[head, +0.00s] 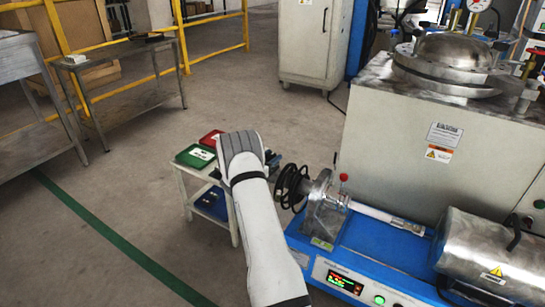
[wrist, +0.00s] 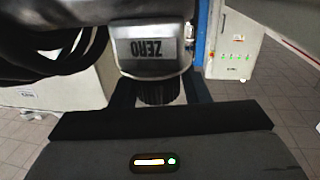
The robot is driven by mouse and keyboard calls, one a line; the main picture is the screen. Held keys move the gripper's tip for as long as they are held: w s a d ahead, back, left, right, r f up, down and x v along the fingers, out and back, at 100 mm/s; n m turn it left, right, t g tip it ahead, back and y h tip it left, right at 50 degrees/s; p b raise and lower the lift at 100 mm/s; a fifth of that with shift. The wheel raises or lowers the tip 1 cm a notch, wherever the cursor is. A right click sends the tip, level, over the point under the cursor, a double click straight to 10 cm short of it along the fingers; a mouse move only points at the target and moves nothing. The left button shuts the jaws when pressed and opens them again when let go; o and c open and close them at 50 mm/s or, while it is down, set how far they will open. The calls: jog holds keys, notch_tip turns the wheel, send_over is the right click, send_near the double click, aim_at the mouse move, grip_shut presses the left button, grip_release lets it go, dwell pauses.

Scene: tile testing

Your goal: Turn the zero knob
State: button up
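The zero knob (wrist: 161,92) is dark and ribbed. It shows in the middle of the wrist view, below a grey block with a ZERO label (wrist: 148,49) that reads upside down. My gripper (wrist: 160,88) is at the knob, with one dark finger on each side of it. I cannot tell whether the fingers press on the knob or stand just clear of it. In the head view my pale arm reaches forward and hides the knob and most of the gripper.
A small table with green (head: 195,156) and red (head: 211,138) trays is behind my arm. A large pale tank housing (head: 430,150) blocks the right.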

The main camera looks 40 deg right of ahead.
jog(key=shift+w+a, duration=0.1)
jog(key=c, duration=0.5)
jog(key=shift+w+d+r, duration=0.1)
jog(key=shift+d, duration=0.25)
jog(key=shift+a+t, duration=0.3)
jog(key=shift+a, duration=0.05)
jog(key=shift+a+n+t+y, duration=0.1)
jog(key=shift+n+t+y, duration=0.2)
jog(key=shift+n+t, duration=0.3)
jog(key=n+t+y, duration=0.1)
jog(key=t, duration=0.1)
jog(key=n+t+y, duration=0.1)
jog(key=n+t, duration=0.1)
jog(key=t, duration=0.1)
jog(key=shift+n+y, duration=0.3)
jog(key=shift+n+t+y, duration=2)
jog(key=shift+t+y, duration=0.1)
jog(key=shift+y, duration=0.5)
jog(key=o, duration=1)
jog(key=shift+c, duration=0.2)
